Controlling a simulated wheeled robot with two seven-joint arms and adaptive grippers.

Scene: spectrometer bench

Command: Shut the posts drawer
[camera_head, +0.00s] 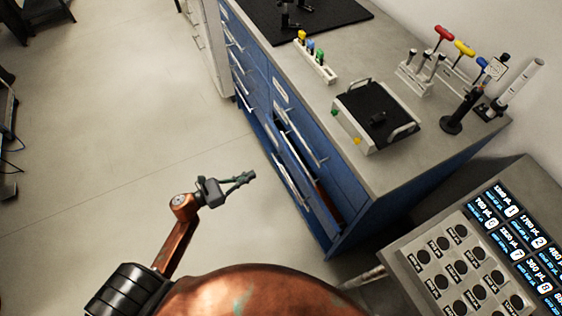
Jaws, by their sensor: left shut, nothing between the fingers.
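The blue cabinet (352,187) under the bench has several drawers with silver bar handles. A low drawer (291,182) near its right end stands partly open, with a dark gap behind its front. I cannot read any drawer label, so I cannot tell for sure that this is the posts drawer. My left gripper (249,176) is shut and empty. It is in front of the open drawer, to its left in the picture, pointing toward the cabinet and apart from it. My right gripper is not in view.
A black-topped case (377,116) with side handles, a rack of coloured bottles (315,64) and coloured-handled tools (443,34) stand on the grey benchtop. A panel of labelled round wells (460,267) is at the lower right. The floor (120,110) left of the cabinet is clear.

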